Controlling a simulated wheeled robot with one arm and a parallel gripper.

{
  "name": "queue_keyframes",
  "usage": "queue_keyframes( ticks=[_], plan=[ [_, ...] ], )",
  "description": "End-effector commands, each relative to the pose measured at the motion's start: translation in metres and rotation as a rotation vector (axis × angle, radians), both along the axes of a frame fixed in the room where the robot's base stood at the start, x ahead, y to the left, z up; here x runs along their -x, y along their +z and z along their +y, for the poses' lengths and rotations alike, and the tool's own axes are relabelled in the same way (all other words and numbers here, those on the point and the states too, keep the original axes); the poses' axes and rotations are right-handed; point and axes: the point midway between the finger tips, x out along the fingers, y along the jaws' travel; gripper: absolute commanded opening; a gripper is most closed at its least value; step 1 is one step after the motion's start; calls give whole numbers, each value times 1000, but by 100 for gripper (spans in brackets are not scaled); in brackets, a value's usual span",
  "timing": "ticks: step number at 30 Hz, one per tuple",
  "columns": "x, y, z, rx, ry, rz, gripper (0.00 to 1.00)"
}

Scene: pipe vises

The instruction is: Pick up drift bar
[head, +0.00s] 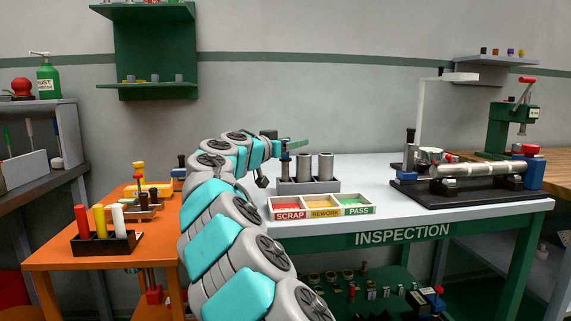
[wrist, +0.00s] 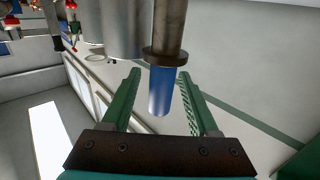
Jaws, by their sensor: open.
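The bar, which I take to be the drift bar (wrist: 161,92), shows in the wrist view with a blue end, a dark collar and a brown-grey shaft. In the head view the slim bar (head: 285,169) stands upright at the left of a grey rack (head: 310,187) on the white inspection table. My gripper (wrist: 160,76) has its green fingers open, one on each side of the blue end, with visible gaps. In the head view my gripper (head: 293,144) is at the bar's top. The bar's lower end is hidden in the rack.
Two grey cylinders (head: 326,166) stand in the rack right beside the bar; one large cylinder (wrist: 118,28) is close by in the wrist view. A sorting tray (head: 321,214) lies in front. A pipe vise setup (head: 465,185) fills the table's right. The table's middle is clear.

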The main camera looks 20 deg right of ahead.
Motion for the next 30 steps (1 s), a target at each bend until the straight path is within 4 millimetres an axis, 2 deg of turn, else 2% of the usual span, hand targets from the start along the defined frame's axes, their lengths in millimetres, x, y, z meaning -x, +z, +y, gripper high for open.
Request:
queue_keyframes(
  ticks=[7,22,30],
  plan=[
    [-1,0,-1,0,1,-1,58],
    [0,1,-1,0,0,-1,2],
    [0,1,-1,1,0,0,0]
  ],
)
